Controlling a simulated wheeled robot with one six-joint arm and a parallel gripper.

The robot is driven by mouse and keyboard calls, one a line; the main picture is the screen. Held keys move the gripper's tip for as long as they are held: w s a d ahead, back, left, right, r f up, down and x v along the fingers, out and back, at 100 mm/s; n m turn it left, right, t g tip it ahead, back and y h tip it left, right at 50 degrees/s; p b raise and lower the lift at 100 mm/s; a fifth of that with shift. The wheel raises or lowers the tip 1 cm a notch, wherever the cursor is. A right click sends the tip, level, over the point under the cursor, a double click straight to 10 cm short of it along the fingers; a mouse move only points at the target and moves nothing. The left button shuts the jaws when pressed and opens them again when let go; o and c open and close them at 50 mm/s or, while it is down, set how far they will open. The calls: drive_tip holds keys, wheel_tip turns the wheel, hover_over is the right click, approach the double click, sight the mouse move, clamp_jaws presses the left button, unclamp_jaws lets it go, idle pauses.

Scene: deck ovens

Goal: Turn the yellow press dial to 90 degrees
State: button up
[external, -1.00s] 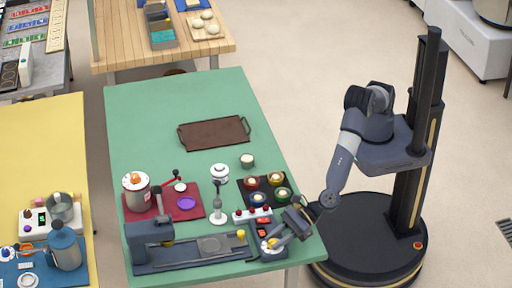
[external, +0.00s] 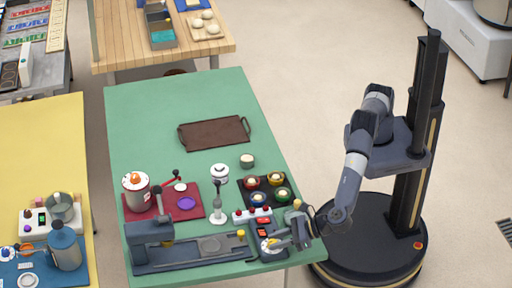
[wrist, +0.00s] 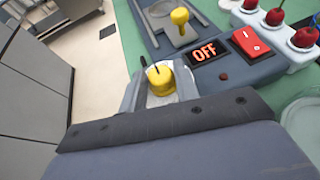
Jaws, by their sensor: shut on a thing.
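The yellow press dial (wrist: 160,82) is a round knob on a pale round plate, at the front right corner of the press in the external view. A thin dark pointer beside it leans to the upper left in the wrist view. The dial's angle marks cannot be read. My gripper (external: 272,243) reaches in from the right, low over the corner, and is shut on the dial. A display (wrist: 206,50) beside the dial reads OFF.
A yellow-knobbed lever (wrist: 180,18) is on the press bed. A black tray of small bowls (external: 268,191) lies behind. The brown tray (external: 214,133) has clear green table around it.

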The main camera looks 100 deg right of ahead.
drive_tip(key=shift+a+m+g+h+b, duration=0.15)
drive_tip(key=shift+m+g+h+b, duration=0.25)
drive_tip(key=shift+m+h+b, duration=0.9)
drive_tip(key=o, duration=0.9)
drive_tip(key=shift+o, duration=0.2)
drive_tip(key=v, duration=1)
drive_tip(key=shift+s+a+b, duration=0.15)
drive_tip(key=shift+s+b, duration=0.15)
drive_tip(key=shift+b, duration=0.05)
drive_tip(key=shift+r, duration=0.2)
